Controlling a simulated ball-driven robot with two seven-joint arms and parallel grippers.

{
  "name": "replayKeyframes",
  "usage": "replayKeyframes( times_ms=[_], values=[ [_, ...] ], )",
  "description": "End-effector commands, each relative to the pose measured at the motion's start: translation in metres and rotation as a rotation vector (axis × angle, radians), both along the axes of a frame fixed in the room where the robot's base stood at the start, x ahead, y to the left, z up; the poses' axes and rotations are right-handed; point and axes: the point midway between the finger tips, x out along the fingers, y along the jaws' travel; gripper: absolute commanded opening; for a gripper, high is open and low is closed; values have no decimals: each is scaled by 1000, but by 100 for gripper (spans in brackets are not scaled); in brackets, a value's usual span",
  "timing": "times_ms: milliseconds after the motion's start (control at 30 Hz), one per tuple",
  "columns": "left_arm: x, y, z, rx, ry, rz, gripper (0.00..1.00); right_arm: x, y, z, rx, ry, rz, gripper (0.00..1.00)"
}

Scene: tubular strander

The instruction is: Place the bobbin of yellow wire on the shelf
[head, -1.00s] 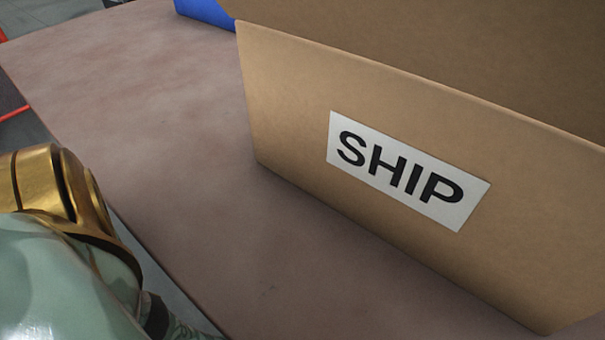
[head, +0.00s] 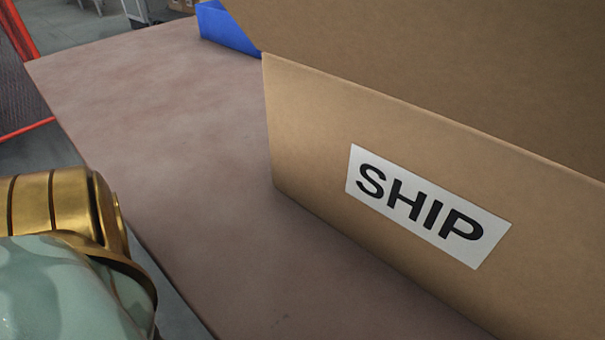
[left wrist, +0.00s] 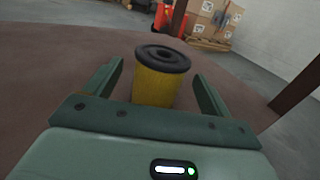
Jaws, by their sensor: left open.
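The bobbin of yellow wire (left wrist: 157,86), with a black flange on top, shows in the left wrist view. It stands on a brown surface, and its lower end is hidden behind my gripper. My left gripper (left wrist: 158,77) is open, with one finger on each side of the bobbin in the picture. I see a gap on both sides, but cannot tell how deep the bobbin sits between the fingers. The bobbin does not show in the head view, and no shelf is recognisable. My right gripper is in neither view.
In the head view a large cardboard box (head: 310,130) marked SHIP stands on the brown table (head: 160,110). A blue container (head: 226,28) is behind it. The table's left part is clear. The left wrist view shows stacked cartons (left wrist: 212,18) and a red object (left wrist: 166,18) beyond.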

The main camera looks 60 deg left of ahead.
Motion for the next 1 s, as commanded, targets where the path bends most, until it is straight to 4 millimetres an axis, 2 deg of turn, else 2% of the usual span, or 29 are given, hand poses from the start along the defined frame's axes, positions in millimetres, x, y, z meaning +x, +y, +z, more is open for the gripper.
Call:
replayKeyframes(
  times_ms=[100, 300, 433, 567, 667, 767, 900, 967, 1000],
  values=[
    [-29, 7, -1, 1, 4, 0, 83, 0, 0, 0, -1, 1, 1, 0],
    [-61, 14, 0, 0, 1, 0, 83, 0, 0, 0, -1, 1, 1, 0],
    [-66, 14, 3, -26, -8, 36, 83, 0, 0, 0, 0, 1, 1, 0],
    [-50, 14, 20, -160, -40, 238, 83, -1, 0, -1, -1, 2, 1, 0],
    [-37, 18, 38, -345, -50, 483, 83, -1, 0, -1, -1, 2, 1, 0],
    [-28, 26, 59, -601, -32, 757, 83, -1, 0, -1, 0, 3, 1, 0],
    [-21, 30, 92, -1026, 34, 1058, 83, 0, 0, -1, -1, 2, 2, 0],
    [-26, 28, 102, -1233, 106, 1179, 83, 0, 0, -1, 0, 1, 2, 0],
    [-40, 25, 102, -1385, 197, 1280, 83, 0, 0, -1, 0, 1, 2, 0]
  ],
)
